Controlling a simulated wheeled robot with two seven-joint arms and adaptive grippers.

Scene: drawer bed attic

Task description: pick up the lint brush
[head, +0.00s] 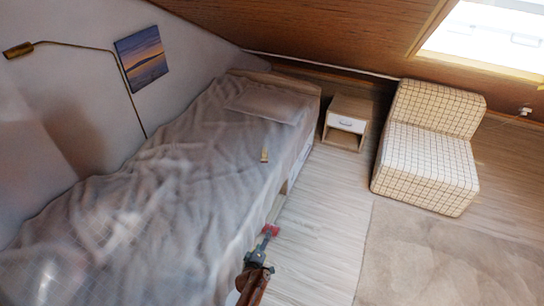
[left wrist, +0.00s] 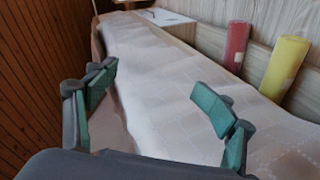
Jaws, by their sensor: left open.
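A small tan, upright-looking item (head: 264,155) lies on the grey bed cover near the bed's right edge. It may be the lint brush, but it is too small to be sure. My left gripper (head: 266,238) is low beside the bed's right side, well nearer than that item. A small red patch shows at its tips, and I cannot tell what it is. In the left wrist view the gripper (left wrist: 160,105) has its teal-padded fingers wide apart with nothing between them. A red cylinder (left wrist: 237,45) and a yellow cylinder (left wrist: 285,68) stand beyond it to the right.
The bed (head: 150,200) fills the left, with a pillow (head: 268,103) at its far end. A small nightstand (head: 346,122) and a checked chair (head: 428,160) stand at the back. A rug (head: 440,255) covers the right floor. A pale surface (left wrist: 160,60) runs ahead in the left wrist view.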

